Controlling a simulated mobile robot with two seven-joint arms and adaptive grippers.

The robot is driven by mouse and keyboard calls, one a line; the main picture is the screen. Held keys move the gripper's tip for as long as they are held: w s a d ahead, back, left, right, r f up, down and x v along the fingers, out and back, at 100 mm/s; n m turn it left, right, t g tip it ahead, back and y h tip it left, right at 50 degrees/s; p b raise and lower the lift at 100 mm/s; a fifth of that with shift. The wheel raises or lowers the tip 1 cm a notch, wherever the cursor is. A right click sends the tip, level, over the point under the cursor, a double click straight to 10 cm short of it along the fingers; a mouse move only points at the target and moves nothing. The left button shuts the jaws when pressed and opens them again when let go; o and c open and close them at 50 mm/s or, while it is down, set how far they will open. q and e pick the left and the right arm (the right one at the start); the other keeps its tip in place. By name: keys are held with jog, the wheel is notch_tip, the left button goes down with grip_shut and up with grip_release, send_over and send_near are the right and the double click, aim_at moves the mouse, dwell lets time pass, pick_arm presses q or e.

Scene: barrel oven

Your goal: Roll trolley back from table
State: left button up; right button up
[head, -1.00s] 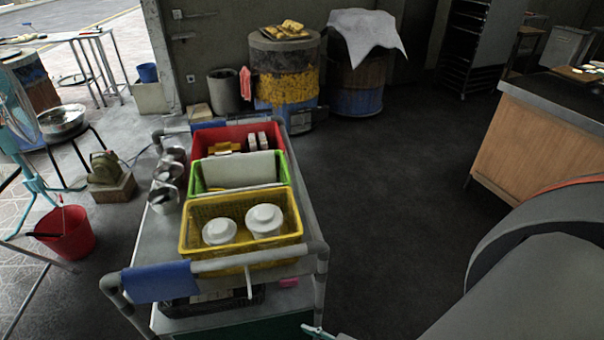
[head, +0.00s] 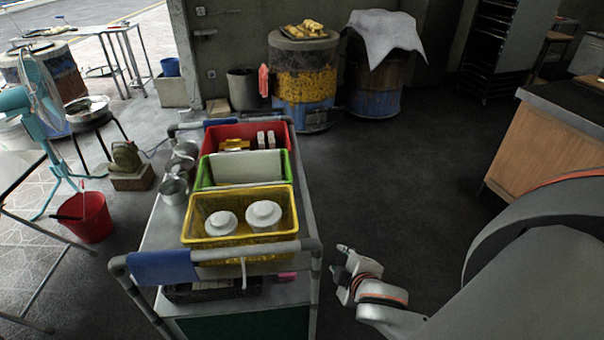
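The trolley (head: 160,232) is a grey metal cart in the left middle of the head view. Its near handle bar has a blue sleeve (head: 165,267) on its left part. On its top stand a red crate (head: 214,133), a green crate (head: 208,172) and a yellow crate (head: 190,228), in a row. My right gripper (head: 340,259) is to the right of the trolley's near right corner post, apart from it in the picture. Its fingers look spread, with nothing between them. My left gripper is out of view.
Several metal pots (head: 174,188) stand on the trolley's left side. A red bucket (head: 86,218) and a teal fan (head: 38,108) are to its left. Barrel ovens (head: 305,88) stand behind. The floor (head: 390,170) right of the trolley is clear up to the wooden counter (head: 545,150).

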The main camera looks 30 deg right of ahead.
jog(key=w+d+r+n+t, duration=0.2)
jog(key=w, duration=0.4)
jog(key=w+d+r+n+t, duration=0.2)
jog(key=w+n+t, duration=0.1)
jog(key=w, duration=0.3)
jog(key=n+t+y, duration=0.2)
jog(key=n+y, duration=0.4)
jog(key=n, duration=0.2)
send_near(302, 175)
jog(key=w+f, duration=0.1)
jog(key=w, duration=0.3)
jog(key=shift+w+a+f, duration=0.1)
jog(key=shift+w+f, duration=0.1)
jog(key=shift+w, duration=1)
jog(key=shift+w+a+f, duration=0.1)
jog(key=shift+w+f, duration=0.1)
jog(key=shift+w, duration=1)
jog(key=shift+w+a+f, duration=0.1)
jog(key=shift+w+f, duration=0.1)
jog(key=shift+w, duration=1.05)
grip_shut()
